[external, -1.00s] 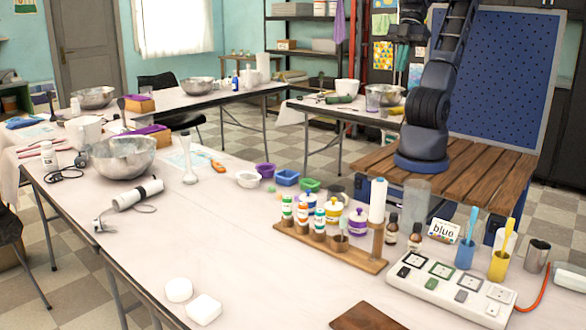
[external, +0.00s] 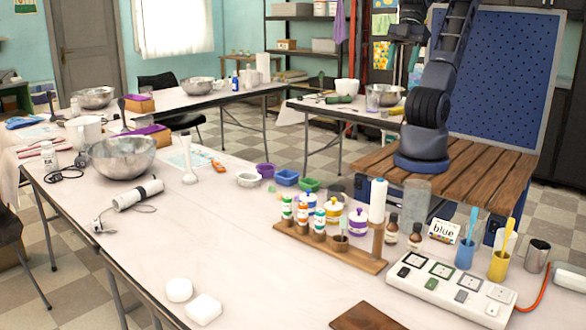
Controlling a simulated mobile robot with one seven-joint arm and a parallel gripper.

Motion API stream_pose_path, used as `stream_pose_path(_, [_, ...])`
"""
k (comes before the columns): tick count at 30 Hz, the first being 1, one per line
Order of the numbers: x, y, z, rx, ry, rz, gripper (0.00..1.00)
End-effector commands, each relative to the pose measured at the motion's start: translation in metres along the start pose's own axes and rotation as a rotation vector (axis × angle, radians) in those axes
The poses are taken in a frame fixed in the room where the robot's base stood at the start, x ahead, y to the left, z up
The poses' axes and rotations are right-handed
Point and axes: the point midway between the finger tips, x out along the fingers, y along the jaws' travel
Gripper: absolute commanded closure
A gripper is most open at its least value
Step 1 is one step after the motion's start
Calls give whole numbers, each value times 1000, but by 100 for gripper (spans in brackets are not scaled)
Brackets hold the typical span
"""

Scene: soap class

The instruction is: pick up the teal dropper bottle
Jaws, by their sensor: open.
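The wooden rack (external: 345,256) on the near table holds several small bottles in a row. The one with teal on its label and cap (external: 319,222) appears to be the teal dropper bottle; it stands upright between an orange-marked bottle (external: 302,218) and a small brownish cup (external: 341,241). A green-marked bottle (external: 287,207) stands at the rack's left end. My gripper (external: 402,62) is at the top of the picture, high above and beyond the rack, far from the bottles. It is open and empty, and its fingers are small and dark here.
A tall white bottle (external: 377,200) and brown bottles (external: 391,229) stand close right of the row. White jars with coloured lids (external: 333,207) crowd behind it. A white switch board (external: 452,285) lies to the right.

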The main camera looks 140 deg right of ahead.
Motion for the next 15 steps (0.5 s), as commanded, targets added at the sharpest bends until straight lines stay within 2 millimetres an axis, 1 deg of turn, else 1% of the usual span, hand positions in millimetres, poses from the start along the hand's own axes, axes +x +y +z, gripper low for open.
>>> stream_pose_path(5, [0, 0, 0, -1, 0, 0, 49])
stream_pose_path(8, [3, 0, -4, -21, -6, 2, 49])
stream_pose_path(11, [10, 2, -14, -79, -21, 6, 49])
stream_pose_path(15, [29, 5, -35, -213, -55, 10, 49])
